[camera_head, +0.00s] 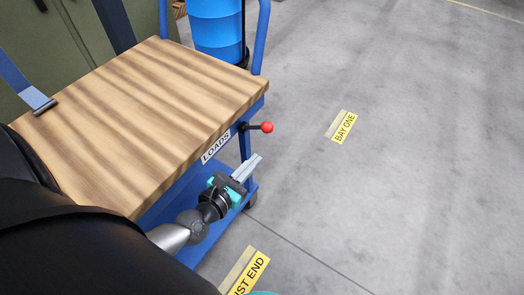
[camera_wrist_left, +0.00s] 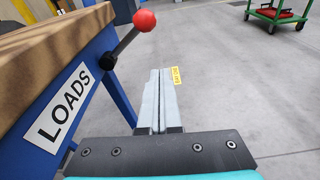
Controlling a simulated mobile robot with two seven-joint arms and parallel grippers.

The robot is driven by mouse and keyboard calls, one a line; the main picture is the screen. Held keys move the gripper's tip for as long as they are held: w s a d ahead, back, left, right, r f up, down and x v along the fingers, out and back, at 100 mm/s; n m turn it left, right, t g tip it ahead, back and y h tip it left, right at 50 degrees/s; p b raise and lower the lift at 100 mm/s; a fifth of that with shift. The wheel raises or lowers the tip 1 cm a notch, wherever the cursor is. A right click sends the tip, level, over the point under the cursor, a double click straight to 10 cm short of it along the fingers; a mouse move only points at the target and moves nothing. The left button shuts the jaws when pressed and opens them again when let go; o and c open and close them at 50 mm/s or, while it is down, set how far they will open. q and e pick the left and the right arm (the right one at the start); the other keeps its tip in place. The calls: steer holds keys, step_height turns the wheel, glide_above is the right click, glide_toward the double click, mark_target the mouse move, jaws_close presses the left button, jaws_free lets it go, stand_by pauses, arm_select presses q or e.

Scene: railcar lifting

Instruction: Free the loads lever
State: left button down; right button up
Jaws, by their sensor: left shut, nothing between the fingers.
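The loads lever (camera_head: 257,127) is a dark rod with a red ball knob on the side of a blue cart, beside a white "LOADS" label (camera_head: 216,146). In the left wrist view the lever (camera_wrist_left: 128,40) sticks out from the cart's blue post, its knob up and to the right. My left gripper (camera_head: 250,163) is shut and empty, below the lever in the head view and apart from it. In the left wrist view its two grey fingers (camera_wrist_left: 157,98) lie together, right of the lever.
The cart's wooden top (camera_head: 130,110) lies above my left forearm. A blue cylinder (camera_head: 216,30) stands at the cart's far end. Yellow floor labels, one reading "BAY ONE" (camera_head: 344,127), lie on open grey floor. A green trolley (camera_wrist_left: 278,14) stands far off.

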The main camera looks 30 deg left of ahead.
arm_select(q)
steer(key=shift+s+a+r, duration=0.1)
steer(key=shift+s+r, duration=0.05)
steer(key=shift+s, duration=0.6)
steer(key=shift+s+a+r, duration=0.1)
steer(key=shift+s+r, duration=0.05)
steer(key=shift+s, duration=0.55)
arm_select(e)
steer(key=shift+f, duration=0.2)
steer(key=shift+s+f, duration=0.1)
steer(key=shift+s, duration=0.05)
steer(key=shift+d, duration=0.1)
